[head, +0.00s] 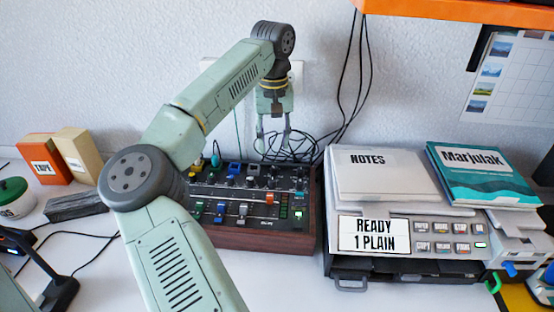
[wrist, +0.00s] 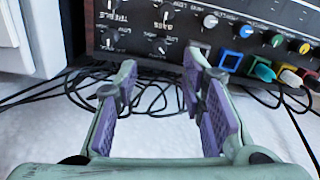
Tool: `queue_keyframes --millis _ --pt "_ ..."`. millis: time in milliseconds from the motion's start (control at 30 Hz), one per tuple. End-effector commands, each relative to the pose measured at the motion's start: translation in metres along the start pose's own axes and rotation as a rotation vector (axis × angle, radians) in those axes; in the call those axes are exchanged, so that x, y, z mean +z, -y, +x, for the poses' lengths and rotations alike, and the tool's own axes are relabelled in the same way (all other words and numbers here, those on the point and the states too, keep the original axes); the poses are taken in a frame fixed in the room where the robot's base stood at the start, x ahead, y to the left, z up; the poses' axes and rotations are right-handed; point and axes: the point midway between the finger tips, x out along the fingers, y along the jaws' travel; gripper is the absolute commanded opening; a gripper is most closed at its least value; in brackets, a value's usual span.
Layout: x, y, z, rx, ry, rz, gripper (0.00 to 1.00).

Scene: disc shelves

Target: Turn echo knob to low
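The mixer (head: 262,238) is a black panel with a wooden case, holding knobs and coloured sliders, on the desk in the head view. Its panel (wrist: 142,30) fills the top of the wrist view, with labels upside down. Treble and bass labels seem readable there; I cannot make out an echo label. Black knobs show on the panel, one of them (wrist: 159,47) near its edge. My gripper (head: 273,138) points down over the mixer's back edge. In the wrist view my gripper (wrist: 161,78) is open, with purple pads apart and nothing between them.
Black cables (wrist: 150,92) lie behind the mixer. A printer (head: 457,268) with notes and a book stands to the right. Orange and tan boxes (head: 45,158) stand at the left. An orange shelf (head: 460,12) hangs at the top right.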

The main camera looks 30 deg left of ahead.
Motion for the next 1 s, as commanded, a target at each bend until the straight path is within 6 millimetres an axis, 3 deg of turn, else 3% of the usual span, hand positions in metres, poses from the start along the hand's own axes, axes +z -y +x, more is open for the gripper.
queue_keyframes --millis 200,400,833,1000 --pt "0.001 0.0 0.042 0.001 0.003 -0.001 0.37" --pt "0.0 0.0 0.069 0.001 0.002 0.0 0.37" --pt "0.0 0.0 0.08 0.001 -0.001 0.0 0.36" --pt "0.0 0.0 0.08 0.001 -0.001 0.0 0.25"
